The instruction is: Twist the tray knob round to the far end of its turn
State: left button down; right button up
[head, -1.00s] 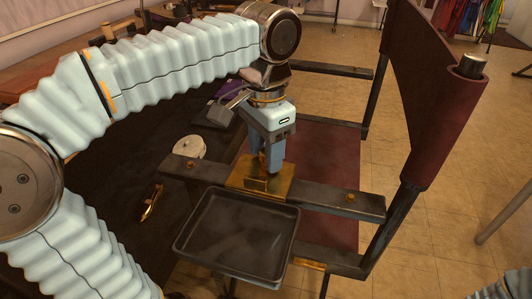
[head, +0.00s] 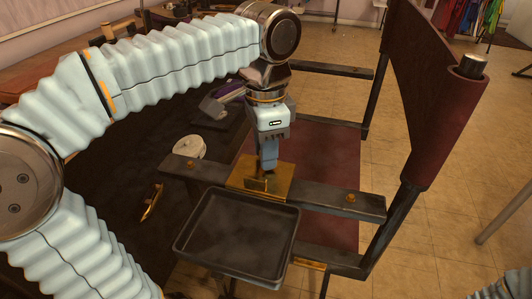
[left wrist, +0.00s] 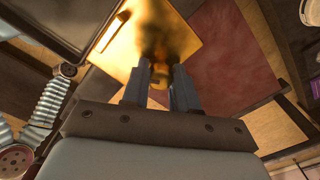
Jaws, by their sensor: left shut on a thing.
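The brass tray knob (head: 267,181) stands on a square brass plate (head: 243,178), mostly hidden by the fingers in the head view. My left gripper (head: 268,168) points straight down over the plate and is shut on the knob. In the left wrist view, a bit of the brass knob (left wrist: 158,83) shows between the two fingers (left wrist: 161,72), with the brass plate (left wrist: 118,52) behind them. The dark rectangular tray (head: 240,235) is just in front of the plate and is empty. My right gripper is out of view.
A dark crossbar (head: 325,198) runs under the plate to the chair frame. A dark red seat (head: 325,160) and backrest (head: 430,95) are to the right. A white roll (head: 189,147) and a brass piece (head: 151,203) lie on the dark surface at left.

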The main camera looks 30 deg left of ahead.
pick_arm(q)
jog(key=c, duration=1)
grip_release()
jog(key=n, duration=0.3)
grip_shut()
jog(key=shift+m, duration=1.5)
grip_release()
